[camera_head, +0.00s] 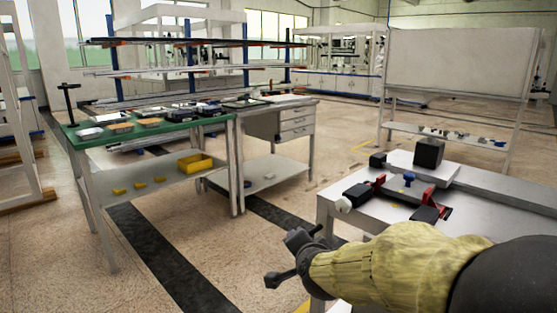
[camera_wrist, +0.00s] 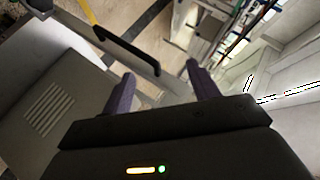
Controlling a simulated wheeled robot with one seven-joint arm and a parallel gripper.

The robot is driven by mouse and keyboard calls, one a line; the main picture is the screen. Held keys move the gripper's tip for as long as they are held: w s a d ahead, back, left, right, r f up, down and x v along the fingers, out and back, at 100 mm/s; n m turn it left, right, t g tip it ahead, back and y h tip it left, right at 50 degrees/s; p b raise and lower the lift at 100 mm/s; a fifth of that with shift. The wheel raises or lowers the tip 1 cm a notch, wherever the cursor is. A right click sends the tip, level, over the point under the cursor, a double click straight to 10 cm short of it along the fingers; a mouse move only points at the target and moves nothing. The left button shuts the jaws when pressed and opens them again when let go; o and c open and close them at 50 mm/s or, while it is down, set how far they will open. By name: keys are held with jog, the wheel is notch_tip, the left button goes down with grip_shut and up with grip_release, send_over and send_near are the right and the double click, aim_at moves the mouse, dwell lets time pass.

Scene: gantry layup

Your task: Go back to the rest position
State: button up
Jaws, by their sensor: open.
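My gripper (camera_head: 285,259) is in the lower middle of the head view, at the end of my yellow-sleeved arm. It is in front of and left of the near grey table (camera_head: 485,212). In the wrist view, the two dark purple fingers of my gripper (camera_wrist: 160,74) stand well apart. The gripper is open and empty, apart from any object.
The near table carries a dark block (camera_head: 429,152), red clamps (camera_head: 379,181) and a blue knob (camera_head: 409,178). A green-topped bench (camera_head: 150,133) stands at left, with a yellow bin (camera_head: 195,163) on its lower shelf. Open floor lies between bench and table.

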jog(key=s+d+f+n+g+p, duration=0.2)
jog(key=s+d+n+g, duration=0.1)
jog(key=s, duration=0.4)
jog(key=s+d+f+n+g+h+p, duration=0.1)
jog(key=s+d+f+n+g+p, duration=0.1)
jog(key=s+d+n+g+p, duration=0.3)
jog(key=s+d+f+n+g, duration=0.2)
jog(key=s+f, duration=0.1)
jog(key=s, duration=0.5)
jog(key=w+p+v, duration=0.2)
jog(key=p+v, duration=1)
jog(key=w+r+p+v, duration=0.1)
jog(key=w+p+v, duration=0.2)
jog(key=p+v, duration=0.9)
jog(key=w+p+v, duration=0.2)
jog(key=p+v, duration=1.1)
jog(key=shift+w+a+r+p, duration=0.25)
jog(key=shift+w+a+p, duration=0.15)
jog(key=shift+w, duration=0.4)
